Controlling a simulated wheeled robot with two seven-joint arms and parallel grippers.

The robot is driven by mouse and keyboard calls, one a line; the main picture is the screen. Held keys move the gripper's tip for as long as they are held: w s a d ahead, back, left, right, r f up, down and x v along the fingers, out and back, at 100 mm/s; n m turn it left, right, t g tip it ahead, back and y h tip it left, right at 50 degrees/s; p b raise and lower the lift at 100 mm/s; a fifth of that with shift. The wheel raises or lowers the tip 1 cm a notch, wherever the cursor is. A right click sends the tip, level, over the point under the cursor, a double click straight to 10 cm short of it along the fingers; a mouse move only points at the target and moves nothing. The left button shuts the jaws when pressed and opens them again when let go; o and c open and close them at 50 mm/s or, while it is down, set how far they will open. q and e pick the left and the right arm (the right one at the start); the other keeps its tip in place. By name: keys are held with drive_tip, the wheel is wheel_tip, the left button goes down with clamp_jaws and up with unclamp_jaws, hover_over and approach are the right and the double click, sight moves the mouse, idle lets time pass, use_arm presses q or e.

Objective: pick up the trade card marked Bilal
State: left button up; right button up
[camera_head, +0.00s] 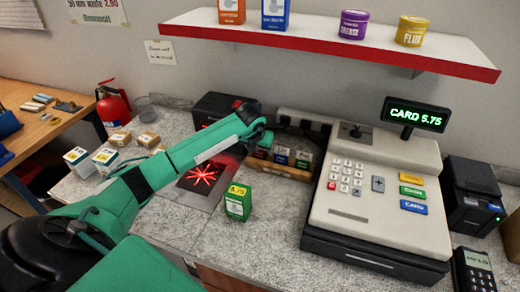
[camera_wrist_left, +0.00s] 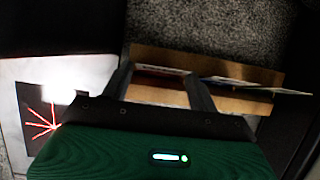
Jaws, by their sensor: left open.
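A wooden card holder (camera_head: 292,173) stands on the counter left of the till, with several small cards in it. Two of them are a blue-banded card (camera_head: 281,155) and a darker-banded card (camera_head: 303,160); names are too small to read, so I cannot tell which is Bilal. My left gripper (camera_head: 262,143) is over the holder's left end. In the left wrist view its fingers (camera_wrist_left: 163,90) are open on either side of a card with a reddish edge (camera_wrist_left: 160,84); contact is unclear. Another card (camera_wrist_left: 245,85) stands outside the fingers. My right gripper is not in view.
The till (camera_head: 375,190) stands close to the right of the holder. A green and yellow box (camera_head: 238,203) stands in front, near the scanner plate with red lines (camera_head: 201,177). A red-edged shelf (camera_head: 330,45) hangs above. The counter front has free room.

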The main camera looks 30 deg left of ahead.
use_arm(q)
drive_tip(key=shift+w+f, duration=0.15)
drive_tip(key=shift+f, duration=0.2)
drive_tip(key=shift+c, duration=0.4)
drive_tip(key=c, duration=0.6)
drive_tip(key=shift+c, duration=0.2)
